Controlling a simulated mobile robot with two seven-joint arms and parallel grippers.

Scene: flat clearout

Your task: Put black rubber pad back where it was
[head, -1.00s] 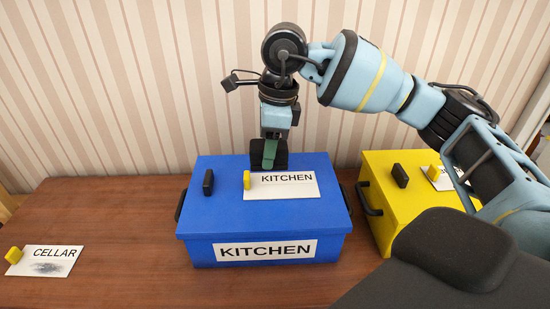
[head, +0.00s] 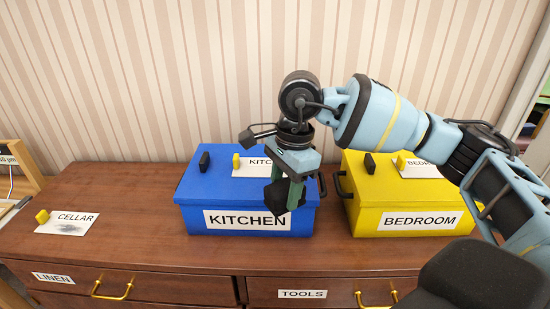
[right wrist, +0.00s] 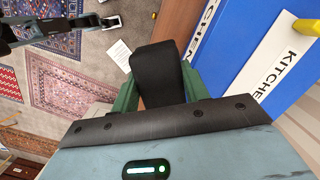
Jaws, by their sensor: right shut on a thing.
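My right gripper (head: 290,193) is shut on the black rubber pad (head: 276,196). In the head view the gripper points down in front of the right part of the blue KITCHEN box, and the pad overlaps the end of its front label. In the right wrist view the pad (right wrist: 158,75) stands out between the green fingers (right wrist: 190,82), with the blue box (right wrist: 240,40) to its right. My left gripper does not show in the head view.
The blue KITCHEN box (head: 190,205) and the yellow BEDROOM box (head: 400,187) stand on the wooden dresser (head: 120,215), each with a small black piece on its lid. A CELLAR card (head: 67,224) lies at left. LINEN and TOOLS drawers (head: 330,290) are shut.

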